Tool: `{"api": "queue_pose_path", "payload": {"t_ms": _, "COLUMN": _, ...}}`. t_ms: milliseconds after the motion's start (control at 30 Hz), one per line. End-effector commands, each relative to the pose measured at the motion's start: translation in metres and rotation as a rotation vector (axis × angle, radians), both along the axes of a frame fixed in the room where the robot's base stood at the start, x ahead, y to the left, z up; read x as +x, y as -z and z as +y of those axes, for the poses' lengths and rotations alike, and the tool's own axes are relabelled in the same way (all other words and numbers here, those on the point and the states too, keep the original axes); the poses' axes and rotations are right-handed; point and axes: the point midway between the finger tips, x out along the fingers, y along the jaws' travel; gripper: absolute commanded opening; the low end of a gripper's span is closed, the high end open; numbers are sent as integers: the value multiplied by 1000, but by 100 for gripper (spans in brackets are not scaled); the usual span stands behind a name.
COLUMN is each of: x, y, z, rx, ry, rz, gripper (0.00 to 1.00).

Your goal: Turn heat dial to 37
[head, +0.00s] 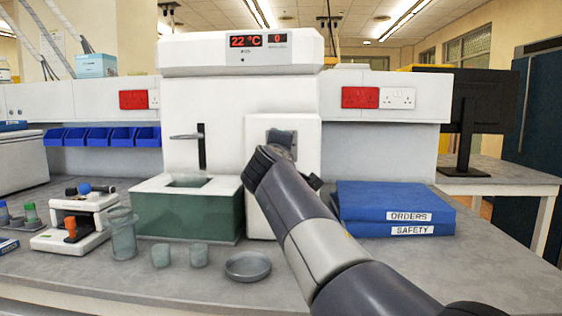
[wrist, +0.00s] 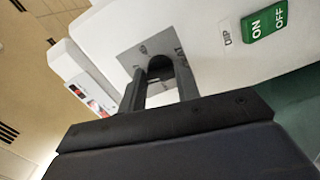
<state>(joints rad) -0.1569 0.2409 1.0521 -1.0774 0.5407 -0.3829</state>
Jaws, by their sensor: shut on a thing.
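The white machine (head: 240,80) has a red display (head: 246,40) that reads 22 °C and a second one that reads 0. The dark heat dial (wrist: 159,66) sits on a grey plate (wrist: 135,57) with small marks that I cannot read clearly. My gripper (wrist: 160,85) is shut on the dial, one finger on each side of it. In the wrist view the picture is tilted, and the fingers hide part of the dial. In the head view my arm covers the dial in front of the grey plate (head: 256,130).
A green ON/OFF switch (wrist: 266,22) marked DIP is beside the plate. A green bath (head: 185,215), beakers (head: 161,255) and a dish (head: 248,266) stand left of my arm. Blue binders (head: 395,203) lie to its right. The bench front right is clear.

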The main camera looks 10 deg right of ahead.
Motion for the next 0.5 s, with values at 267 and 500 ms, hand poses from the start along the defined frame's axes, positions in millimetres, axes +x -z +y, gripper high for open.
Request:
{"api": "queue_pose_path", "payload": {"t_ms": 267, "x": 1, "y": 4, "z": 0, "rx": 161, "ry": 1, "rz": -51, "gripper": 8}}
{"api": "queue_pose_path", "payload": {"t_ms": 500, "x": 1, "y": 3, "z": 0, "rx": 230, "ry": 1, "rz": -72, "gripper": 8}}
